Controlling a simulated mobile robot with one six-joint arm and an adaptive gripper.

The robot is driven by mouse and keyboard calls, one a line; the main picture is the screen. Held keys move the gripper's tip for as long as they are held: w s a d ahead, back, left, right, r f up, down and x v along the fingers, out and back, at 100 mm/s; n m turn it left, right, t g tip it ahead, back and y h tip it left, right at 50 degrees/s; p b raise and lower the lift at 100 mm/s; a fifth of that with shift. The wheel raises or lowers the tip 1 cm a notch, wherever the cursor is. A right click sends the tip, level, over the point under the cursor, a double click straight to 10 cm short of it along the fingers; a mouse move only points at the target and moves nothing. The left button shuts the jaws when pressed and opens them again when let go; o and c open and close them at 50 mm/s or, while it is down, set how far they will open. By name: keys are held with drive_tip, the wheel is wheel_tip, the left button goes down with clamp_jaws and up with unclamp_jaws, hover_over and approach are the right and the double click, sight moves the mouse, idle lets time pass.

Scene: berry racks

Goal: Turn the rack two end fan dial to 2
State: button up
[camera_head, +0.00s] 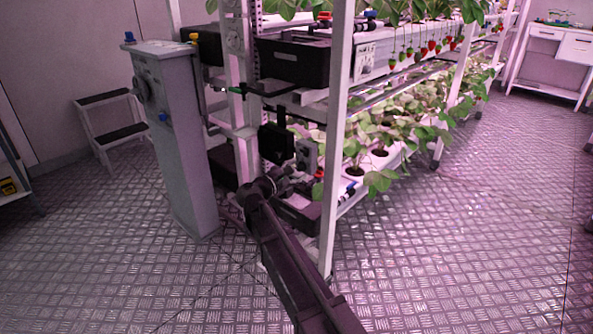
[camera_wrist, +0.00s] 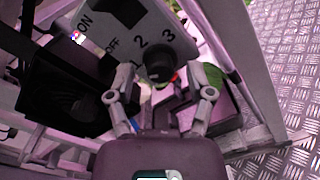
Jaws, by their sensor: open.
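A grey control plate (camera_wrist: 172,38) shows in the wrist view, with a black round dial (camera_wrist: 157,64) at its lower part. The numbers 1, 2 and 3 curve around the dial's upper side; I cannot tell which number it points to. A black switch beside ON and OFF markings sits on the upper left of the plate. My gripper (camera_wrist: 164,82) is open, with one finger left and one right of the dial. I cannot tell if either finger touches it. In the head view my gripper is mostly hidden at the arm's end, near the rack's low front corner.
White rack posts (camera_head: 335,140) stand close beside my arm. A tall grey pillar box (camera_head: 178,140) stands left of the rack, and a step stool (camera_head: 112,125) is farther left. Strawberry plants (camera_head: 370,150) fill the shelves. The metal floor on the right is clear.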

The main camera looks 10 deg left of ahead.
clamp_jaws()
drive_tip(key=shift+m, duration=0.5)
drive_tip(key=m, duration=1)
drive_tip(key=shift+m+p, duration=0.3)
drive_tip(key=shift+m, duration=0.1)
idle(0.4)
